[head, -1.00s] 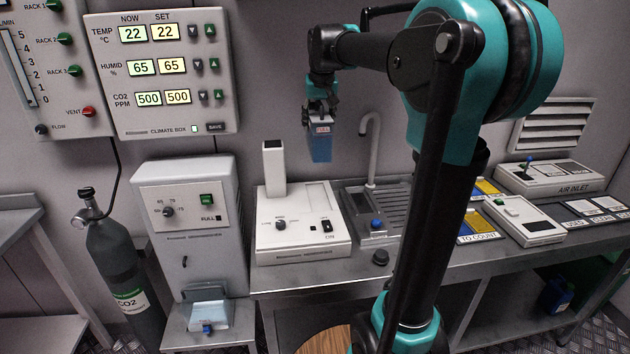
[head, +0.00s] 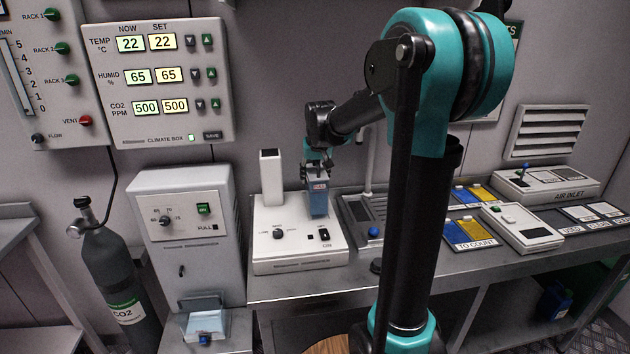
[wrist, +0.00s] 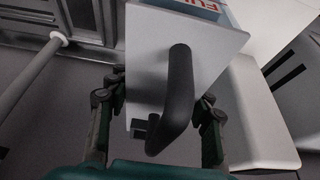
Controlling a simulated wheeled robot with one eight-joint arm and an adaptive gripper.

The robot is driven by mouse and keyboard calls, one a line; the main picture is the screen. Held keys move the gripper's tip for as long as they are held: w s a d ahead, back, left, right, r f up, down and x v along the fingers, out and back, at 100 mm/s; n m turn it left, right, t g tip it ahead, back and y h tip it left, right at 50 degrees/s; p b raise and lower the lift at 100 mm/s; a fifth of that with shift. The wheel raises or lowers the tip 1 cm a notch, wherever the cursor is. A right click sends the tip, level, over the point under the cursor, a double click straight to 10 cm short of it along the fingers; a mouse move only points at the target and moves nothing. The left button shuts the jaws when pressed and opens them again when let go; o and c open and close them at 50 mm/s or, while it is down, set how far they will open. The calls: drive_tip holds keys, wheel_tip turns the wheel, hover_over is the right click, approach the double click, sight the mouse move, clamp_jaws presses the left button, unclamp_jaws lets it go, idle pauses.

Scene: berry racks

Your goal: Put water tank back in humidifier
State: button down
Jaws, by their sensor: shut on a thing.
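The blue water tank (head: 318,200) is upright in my gripper (head: 316,172), at the right rear of the white humidifier (head: 297,258). The tank's lower end meets the humidifier's top in the head view; whether it sits in the opening or just above it I cannot tell. In the wrist view the tank's grey top (wrist: 205,40) with a black handle (wrist: 180,95) lies between my gripper's fingers (wrist: 160,108). Part of a red label shows on the tank. My gripper is shut on the tank. The humidifier's white tower (head: 271,180) stands left of the tank.
A sink with a drain grid (head: 375,215) and a tap is right of the humidifier. A tall grey cabinet (head: 190,250) stands left. Farther right on the bench are blue and yellow trays (head: 470,234) and a white device (head: 522,227). A CO2 cylinder (head: 118,270) is at far left.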

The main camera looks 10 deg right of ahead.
sight(317, 162)
drive_tip(key=shift+f, duration=0.75)
drive_tip(key=c, duration=0.7)
unclamp_jaws()
drive_tip(key=shift+f, duration=0.15)
drive_tip(key=v, duration=1.2)
